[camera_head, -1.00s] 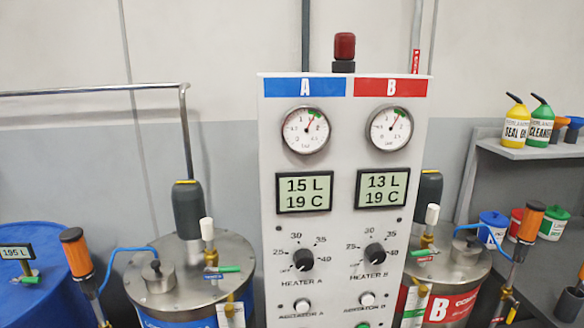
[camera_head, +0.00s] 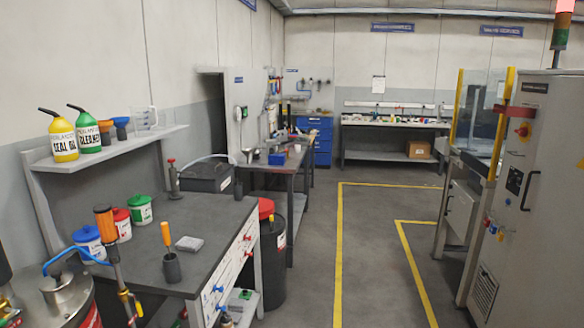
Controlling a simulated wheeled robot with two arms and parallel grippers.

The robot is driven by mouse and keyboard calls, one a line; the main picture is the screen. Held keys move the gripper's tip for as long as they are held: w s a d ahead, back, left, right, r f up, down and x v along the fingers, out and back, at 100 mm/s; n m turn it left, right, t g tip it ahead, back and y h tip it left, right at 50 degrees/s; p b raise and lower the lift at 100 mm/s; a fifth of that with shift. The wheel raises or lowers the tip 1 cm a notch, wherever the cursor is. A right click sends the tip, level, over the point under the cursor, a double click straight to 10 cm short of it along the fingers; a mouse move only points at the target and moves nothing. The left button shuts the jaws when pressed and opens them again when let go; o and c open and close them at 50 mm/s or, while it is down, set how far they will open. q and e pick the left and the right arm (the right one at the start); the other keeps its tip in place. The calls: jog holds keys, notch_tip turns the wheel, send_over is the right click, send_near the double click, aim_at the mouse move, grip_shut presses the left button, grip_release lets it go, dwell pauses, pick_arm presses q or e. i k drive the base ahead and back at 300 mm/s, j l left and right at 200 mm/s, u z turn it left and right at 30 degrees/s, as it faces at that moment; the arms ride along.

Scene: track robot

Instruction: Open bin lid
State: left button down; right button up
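A dark round bin (camera_head: 273,262) stands on the floor at the right end of the near grey workbench. The workbench hides part of the bin's left side. A dark grey lidded box (camera_head: 206,177) stands behind the workbench, and its lid also looks closed. I cannot tell which of the two is the task's bin. Neither of my grippers is in view.
The near workbench (camera_head: 185,225) holds several small pots and a dark cup (camera_head: 172,268). A shelf (camera_head: 110,150) with bottles is above it. A grey machine cabinet (camera_head: 535,190) stands at right. Open floor (camera_head: 375,255) with yellow lines lies between them.

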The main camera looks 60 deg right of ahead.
aim_at(203, 172)
jog(key=z, duration=1.25)
jog(key=i+l+z, duration=0.3)
jog(key=i, duration=0.2)
jog(key=i+l+z, duration=0.3)
jog(key=i, duration=0.65)
jog(key=i+z, duration=0.3)
jog(key=i, duration=0.6)
jog(key=i+l+u, duration=0.1)
jog(key=i+u, duration=0.3)
jog(key=i+l+u, duration=0.25)
jog(key=i+u, duration=0.15)
jog(key=i+l+u, duration=0.4)
jog(key=i+j, duration=0.05)
